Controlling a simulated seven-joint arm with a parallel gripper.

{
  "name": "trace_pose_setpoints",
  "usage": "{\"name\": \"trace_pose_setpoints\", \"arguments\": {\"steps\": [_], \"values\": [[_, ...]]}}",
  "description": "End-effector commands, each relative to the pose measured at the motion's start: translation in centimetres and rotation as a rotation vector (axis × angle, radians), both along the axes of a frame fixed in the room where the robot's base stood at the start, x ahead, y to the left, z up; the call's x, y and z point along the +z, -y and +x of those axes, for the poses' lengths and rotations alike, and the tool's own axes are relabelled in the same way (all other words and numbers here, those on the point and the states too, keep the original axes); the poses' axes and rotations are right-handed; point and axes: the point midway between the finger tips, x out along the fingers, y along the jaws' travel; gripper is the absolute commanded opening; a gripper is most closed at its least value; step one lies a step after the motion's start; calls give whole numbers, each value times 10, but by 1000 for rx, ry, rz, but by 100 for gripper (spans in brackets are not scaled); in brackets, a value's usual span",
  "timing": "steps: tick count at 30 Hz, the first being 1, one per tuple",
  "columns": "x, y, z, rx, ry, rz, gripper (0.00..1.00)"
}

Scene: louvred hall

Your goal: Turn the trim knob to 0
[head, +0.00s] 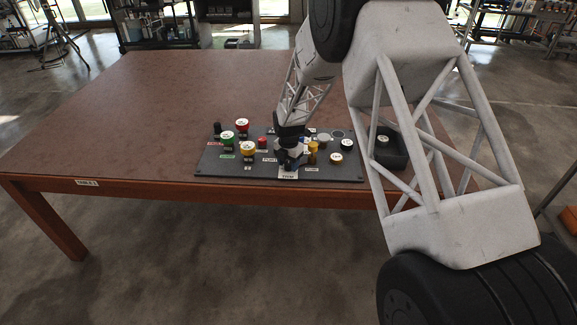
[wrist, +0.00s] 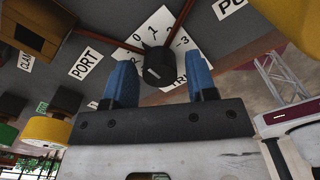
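The trim knob (wrist: 157,68) is small and black. It sits on a white dial plate (wrist: 166,20) where 0, 1 and 3 can be read in the wrist view. Which mark the knob points to is too unclear to tell. My gripper (wrist: 160,72) is open, with one blue finger on each side of the knob and a visible gap to each. In the head view my gripper (head: 290,155) is low over the front middle of the dark panel (head: 215,168), just behind the white trim label (head: 288,175). There it hides the knob.
Green (head: 227,138), red (head: 242,125) and yellow (head: 248,148) capped controls stand to the left of my gripper. A brass-coloured post (head: 313,152) stands close on the right. A dark tray (head: 398,156) lies beyond the panel's right end. The table's left half (head: 110,125) is clear.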

Motion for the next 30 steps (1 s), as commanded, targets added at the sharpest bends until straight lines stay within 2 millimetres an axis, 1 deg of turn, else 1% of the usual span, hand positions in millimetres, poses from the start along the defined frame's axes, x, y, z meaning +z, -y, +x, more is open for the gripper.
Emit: {"name": "trace_pose_setpoints", "arguments": {"steps": [1,2,10,14,30], "values": [[0,0,0,0,0,0,60],[0,0,0,0,0,0,63],[0,0,0,0,0,0,63],[4,0,0,-1,0,0,63],[47,0,0,-1,1,0,63]]}}
